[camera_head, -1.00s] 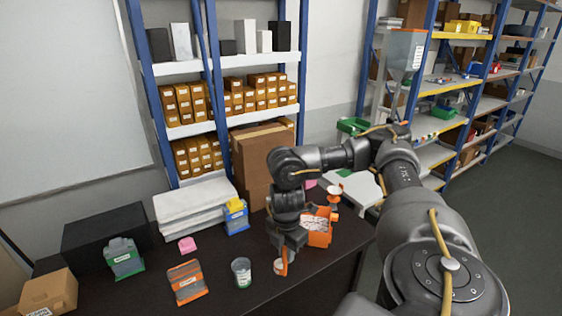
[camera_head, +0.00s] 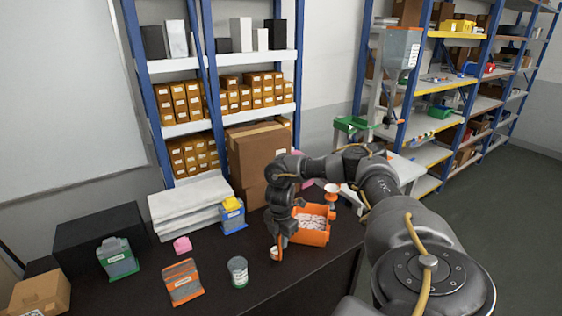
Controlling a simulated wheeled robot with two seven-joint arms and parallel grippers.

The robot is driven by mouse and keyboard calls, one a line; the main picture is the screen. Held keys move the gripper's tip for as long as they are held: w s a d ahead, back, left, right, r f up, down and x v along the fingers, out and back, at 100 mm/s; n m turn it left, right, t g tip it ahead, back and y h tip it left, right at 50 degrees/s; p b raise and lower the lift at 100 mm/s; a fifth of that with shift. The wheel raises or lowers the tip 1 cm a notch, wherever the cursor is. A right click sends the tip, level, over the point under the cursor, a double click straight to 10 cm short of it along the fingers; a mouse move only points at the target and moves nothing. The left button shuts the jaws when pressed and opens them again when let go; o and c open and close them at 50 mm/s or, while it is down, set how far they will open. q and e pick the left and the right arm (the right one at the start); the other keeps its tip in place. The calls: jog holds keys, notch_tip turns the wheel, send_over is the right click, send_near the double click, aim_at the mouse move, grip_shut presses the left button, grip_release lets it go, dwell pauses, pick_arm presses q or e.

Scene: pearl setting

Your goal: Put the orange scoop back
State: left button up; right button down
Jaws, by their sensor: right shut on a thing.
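My right gripper (camera_head: 280,241) reaches down over the dark table, just left of an orange bin. It is shut on the orange scoop (camera_head: 280,253), which hangs upright below the fingers; its small pale cup shows at the left side. The orange bin (camera_head: 318,238) holds white pieces and stands close to the right of the gripper, its left edge partly hidden by it. Whether the scoop touches the table or bin I cannot tell. My left gripper is not in view.
A grey jar (camera_head: 238,271) stands left of the scoop. An orange funnel-like piece (camera_head: 331,196) stands behind the bin. The table front right is clear.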

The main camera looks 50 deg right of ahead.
jog(key=shift+f, duration=1.2)
jog(key=c, duration=1.3)
grip_release()
jog(key=shift+f, duration=0.15)
